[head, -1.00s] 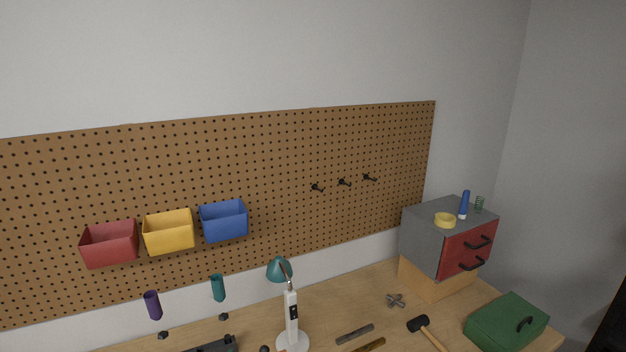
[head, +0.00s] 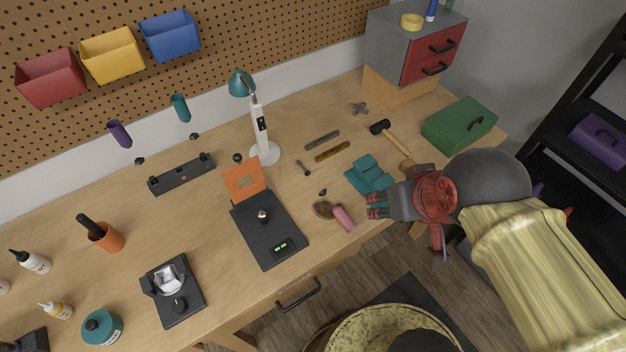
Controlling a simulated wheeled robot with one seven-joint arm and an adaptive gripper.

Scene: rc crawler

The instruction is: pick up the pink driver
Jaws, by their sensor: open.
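The pink driver (head: 343,218) lies on the workbench near its front edge, in the head view. Its pink handle points to the lower right. A small brown oval thing (head: 323,208) is beside its upper left end, and I cannot tell whether they touch. The driver's shaft is not clear to see. My gripper (head: 376,206) has dark fingers with red parts and reaches in from the right. It is open and looks empty, a little to the right of the pink handle and apart from it in the picture. Its height above the bench is hard to tell.
A teal folded thing (head: 369,174) lies just behind my gripper. A black scale (head: 270,235) stands left of the driver. A mallet (head: 392,136) and a green toolbox (head: 460,125) are behind to the right.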

